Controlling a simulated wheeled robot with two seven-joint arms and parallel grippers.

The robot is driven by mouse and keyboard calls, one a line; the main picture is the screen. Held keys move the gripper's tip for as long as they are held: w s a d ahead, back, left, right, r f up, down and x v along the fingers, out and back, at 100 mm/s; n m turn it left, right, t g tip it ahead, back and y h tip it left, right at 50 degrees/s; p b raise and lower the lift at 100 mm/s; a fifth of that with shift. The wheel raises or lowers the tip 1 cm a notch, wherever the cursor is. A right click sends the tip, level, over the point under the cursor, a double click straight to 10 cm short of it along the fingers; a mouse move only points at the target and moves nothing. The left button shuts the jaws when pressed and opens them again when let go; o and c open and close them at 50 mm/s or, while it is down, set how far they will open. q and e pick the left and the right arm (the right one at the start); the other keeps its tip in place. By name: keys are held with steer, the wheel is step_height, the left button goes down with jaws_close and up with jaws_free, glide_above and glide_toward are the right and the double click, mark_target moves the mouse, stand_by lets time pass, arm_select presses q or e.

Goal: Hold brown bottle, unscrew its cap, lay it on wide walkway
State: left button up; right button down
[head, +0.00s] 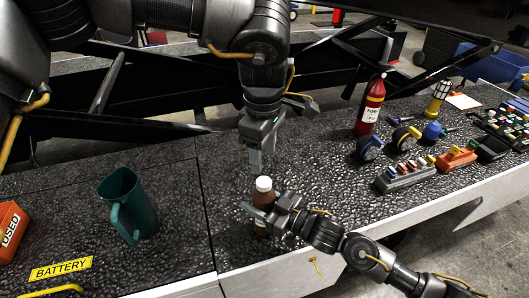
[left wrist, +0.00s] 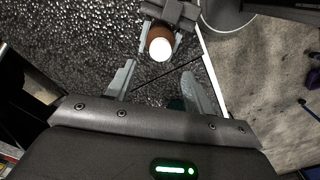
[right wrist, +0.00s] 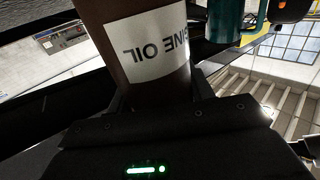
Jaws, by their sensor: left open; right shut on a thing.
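The brown bottle (head: 262,199) stands roughly upright over the dark textured walkway (head: 325,180), and I cannot tell whether its base touches it. Its white cap (head: 264,184) is on top. My right gripper (head: 262,216) is shut on the bottle's body from the right; in the right wrist view the brown bottle (right wrist: 105,15) with its "ENGINE OIL" label fills the jaws. My left gripper (head: 259,163) is open and empty, pointing down just above the cap. In the left wrist view the white cap (left wrist: 160,49) lies beyond the open fingertips (left wrist: 158,75), not between them.
A teal mug (head: 130,205) and an orange box (head: 10,228) stand to the left, near a yellow "BATTERY" label (head: 61,268). A red bottle (head: 370,105), wheeled items and colored blocks (head: 405,175) stand to the right. The walkway between the bottle and these is clear.

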mark_target(264, 181)
arm_select(q)
steer(key=m, duration=0.9)
steer(key=shift+f, duration=4)
